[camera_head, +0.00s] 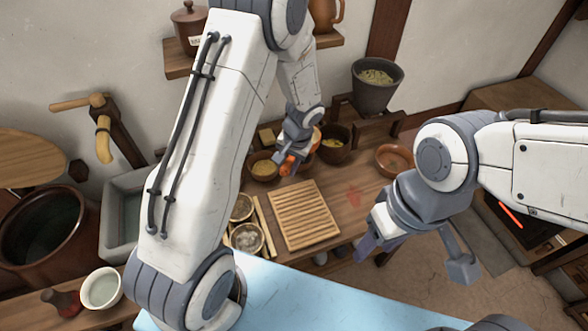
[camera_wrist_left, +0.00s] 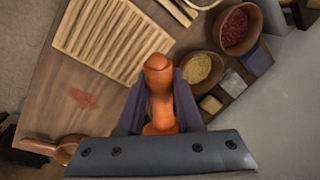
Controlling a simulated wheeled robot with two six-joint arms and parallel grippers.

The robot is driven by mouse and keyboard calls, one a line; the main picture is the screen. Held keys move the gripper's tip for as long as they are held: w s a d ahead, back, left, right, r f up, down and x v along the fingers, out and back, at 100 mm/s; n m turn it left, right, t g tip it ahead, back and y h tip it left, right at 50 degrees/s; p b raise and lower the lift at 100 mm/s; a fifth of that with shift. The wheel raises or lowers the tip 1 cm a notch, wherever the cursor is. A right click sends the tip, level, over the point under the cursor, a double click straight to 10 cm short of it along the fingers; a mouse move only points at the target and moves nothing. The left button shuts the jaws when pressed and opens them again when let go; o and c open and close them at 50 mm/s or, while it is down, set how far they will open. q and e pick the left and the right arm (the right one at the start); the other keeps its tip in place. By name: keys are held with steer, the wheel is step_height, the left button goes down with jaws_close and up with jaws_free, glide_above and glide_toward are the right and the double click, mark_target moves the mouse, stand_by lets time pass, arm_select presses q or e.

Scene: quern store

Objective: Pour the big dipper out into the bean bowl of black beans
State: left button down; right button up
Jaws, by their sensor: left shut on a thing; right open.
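My left gripper (camera_head: 287,168) is shut on an orange handle with a rounded knob (camera_wrist_left: 158,80), which stands between the fingers in the left wrist view. It shows as a small orange piece (camera_head: 290,164) in the head view. I take it for the big dipper's handle; its cup and contents are hidden. It is over the bench, near a bowl of yellow grain (camera_head: 263,166) and a dark bowl with yellowish contents (camera_head: 335,143). I cannot make out black beans in any bowl. My right gripper (camera_head: 376,244) is open and empty, right of the slatted board.
A slatted board (camera_head: 300,216) lies on the bench. A brown vessel (camera_head: 393,160) sits at the right; a dark pot (camera_head: 377,82) stands behind. A bowl of red beans (camera_wrist_left: 238,27) shows in the left wrist view. Bare bench lies around the red stain (camera_head: 353,195).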

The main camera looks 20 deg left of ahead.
arm_select(q)
steer(key=w+f+m+b, duration=0.1)
steer(key=w+f+b, duration=0.2)
steer(key=w+b, duration=0.1)
steer(key=shift+w+d+f, duration=0.2)
steer(key=shift+w+f, duration=0.2)
steer(key=shift+w, duration=0.05)
arm_select(e)
step_height(320, 180, down, 5)
steer(key=shift+f, duration=0.2)
arm_select(q)
steer(key=shift+b+x, duration=1.6)
steer(key=shift+x, duration=0.5)
arm_select(e)
steer(key=shift+a+f, duration=0.1)
steer(key=shift+f, duration=1.4)
arm_select(q)
steer(key=shift+r+h+p, duration=0.1)
steer(key=shift+h+p, duration=0.2)
steer(key=shift+p, duration=0.1)
arm_select(e)
steer(key=shift+a+r, duration=0.1)
steer(key=shift+r, duration=0.3)
arm_select(q)
steer(key=shift+r+h+p, duration=0.15)
steer(key=shift+h+p, duration=0.25)
steer(key=shift+p, duration=0.4)
arm_select(e)
steer(key=shift+a+r, duration=0.2)
steer(key=shift+r, duration=0.6)
